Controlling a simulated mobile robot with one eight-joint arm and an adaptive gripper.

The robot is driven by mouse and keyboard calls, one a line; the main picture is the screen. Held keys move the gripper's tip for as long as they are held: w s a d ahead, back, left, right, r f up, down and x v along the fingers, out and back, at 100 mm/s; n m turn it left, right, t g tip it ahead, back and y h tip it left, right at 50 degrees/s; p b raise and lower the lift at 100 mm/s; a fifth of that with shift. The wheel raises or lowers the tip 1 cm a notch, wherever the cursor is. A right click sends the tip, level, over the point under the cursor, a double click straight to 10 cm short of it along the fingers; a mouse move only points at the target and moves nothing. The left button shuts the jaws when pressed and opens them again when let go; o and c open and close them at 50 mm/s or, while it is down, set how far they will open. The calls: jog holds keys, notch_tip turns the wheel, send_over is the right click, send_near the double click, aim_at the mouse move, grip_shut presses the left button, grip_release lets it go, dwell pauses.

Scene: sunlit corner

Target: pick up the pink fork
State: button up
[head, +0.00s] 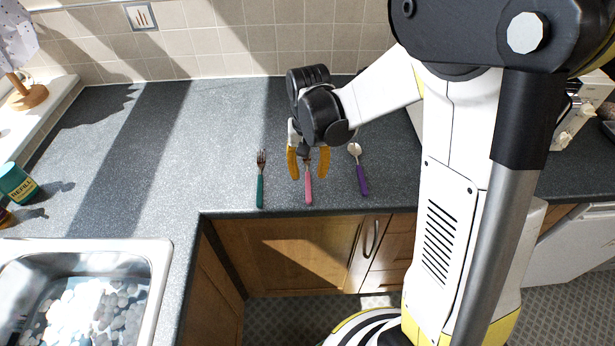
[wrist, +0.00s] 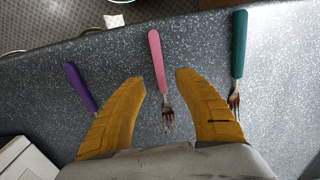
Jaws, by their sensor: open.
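The pink fork (head: 308,187) lies on the grey worktop near its front edge, handle toward the edge. My gripper (head: 308,174) is open above it, with one orange finger on each side of the fork in the head view. In the wrist view the pink fork (wrist: 158,68) has its tines between the two orange fingers of my gripper (wrist: 160,80), and its handle points away beyond the fingertips. Nothing is held. In the head view the gripper hides part of the tines. Whether the fingers touch the worktop, I cannot tell.
A green-handled fork (head: 260,184) lies to the left and a purple-handled spoon (head: 361,175) to the right; both show in the wrist view beside the fingers. A sink (head: 158,262) is at lower left and a teal bottle (head: 15,184) at far left.

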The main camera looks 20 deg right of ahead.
aim_at(308, 181)
notch_tip(308, 181, down, 4)
jog(key=shift+w+r+b, duration=0.1)
jog(key=shift+r+b, duration=0.15)
jog(key=shift+b, duration=0.25)
jog(key=shift+r, duration=0.1)
grip_shut()
